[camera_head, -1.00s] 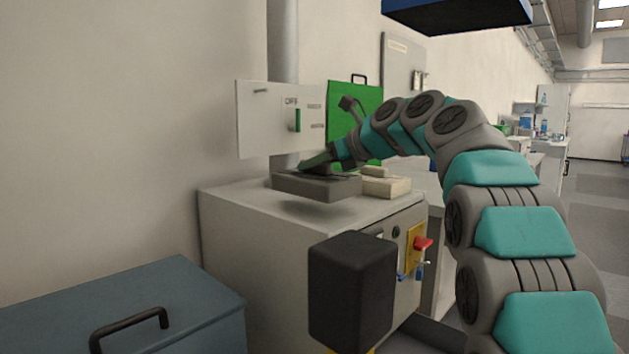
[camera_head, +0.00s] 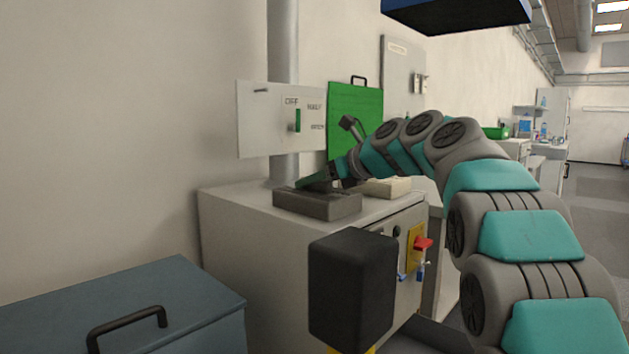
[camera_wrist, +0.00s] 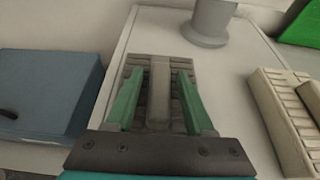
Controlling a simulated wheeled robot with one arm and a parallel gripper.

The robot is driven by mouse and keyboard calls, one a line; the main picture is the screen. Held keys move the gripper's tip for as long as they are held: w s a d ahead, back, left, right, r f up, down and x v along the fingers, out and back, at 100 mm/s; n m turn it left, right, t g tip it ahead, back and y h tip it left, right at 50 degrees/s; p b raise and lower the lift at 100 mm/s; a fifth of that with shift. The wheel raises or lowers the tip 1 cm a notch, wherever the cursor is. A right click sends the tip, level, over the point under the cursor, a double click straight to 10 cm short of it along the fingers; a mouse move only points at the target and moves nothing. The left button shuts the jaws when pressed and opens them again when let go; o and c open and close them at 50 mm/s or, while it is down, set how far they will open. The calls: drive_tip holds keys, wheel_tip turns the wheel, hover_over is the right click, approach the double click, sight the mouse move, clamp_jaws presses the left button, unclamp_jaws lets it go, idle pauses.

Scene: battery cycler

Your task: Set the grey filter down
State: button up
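The grey filter (camera_head: 315,205) is a flat dark block with a raised grip along its middle. It rests flat on the top of a pale cabinet (camera_head: 255,215), near the front edge. In the wrist view the filter (camera_wrist: 158,92) lies below my gripper (camera_wrist: 160,72). The green fingers stand on either side of the raised grip, with a gap on each side, so the gripper is open. In the head view my gripper (camera_head: 318,181) is just above the filter, and its far finger is partly hidden.
A cream filter-like block (camera_head: 388,187) lies to the right on the same cabinet top; it also shows in the wrist view (camera_wrist: 285,115). A grey pipe (camera_wrist: 210,22) rises behind. A blue-grey box (camera_head: 120,305) with a handle stands at lower left.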

drive_tip(key=shift+o, duration=0.2)
drive_tip(key=shift+r, duration=0.15)
drive_tip(key=v, duration=1.2)
